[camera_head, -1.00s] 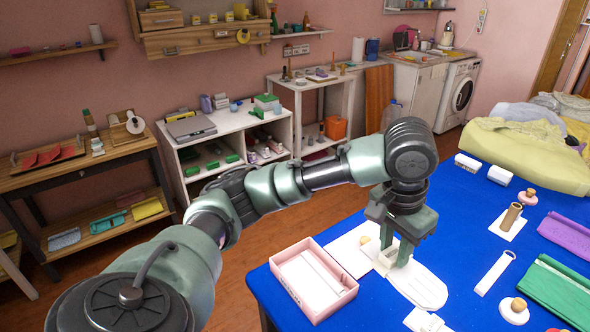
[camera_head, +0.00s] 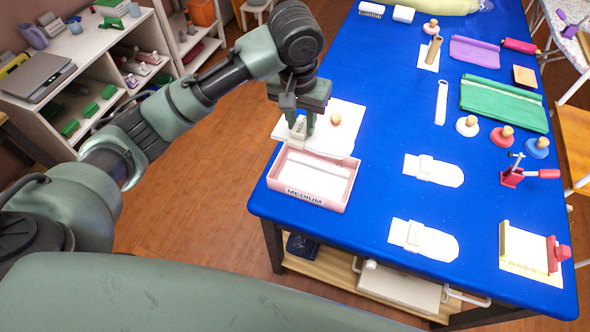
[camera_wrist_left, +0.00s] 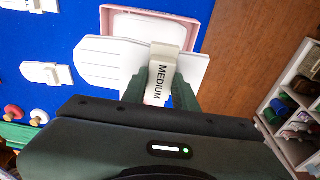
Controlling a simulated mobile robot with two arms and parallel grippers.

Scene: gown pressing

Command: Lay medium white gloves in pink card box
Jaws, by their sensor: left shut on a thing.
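My left gripper (camera_head: 300,130) is shut on a pair of white gloves (camera_head: 335,144), gripping the band around them. In the left wrist view the band reads MEDIUM (camera_wrist_left: 158,80) between the fingers, and the gloves (camera_wrist_left: 105,62) lie flat beneath the gripper. The pink card box (camera_head: 338,198) sits open near the table's left corner, with a MEDIUM label on its front. The gloves are at the box's back edge in the head view; their height above it is hard to judge. The box also shows in the left wrist view (camera_wrist_left: 205,22). My right gripper is not in view.
A white board with a wooden knob (camera_head: 336,118) lies behind the box. Two more banded white gloves lie on the blue table (camera_head: 385,205), one upper (camera_head: 440,172) and one lower (camera_head: 430,242). A red clamp (camera_head: 512,175) and round knobs stand at right.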

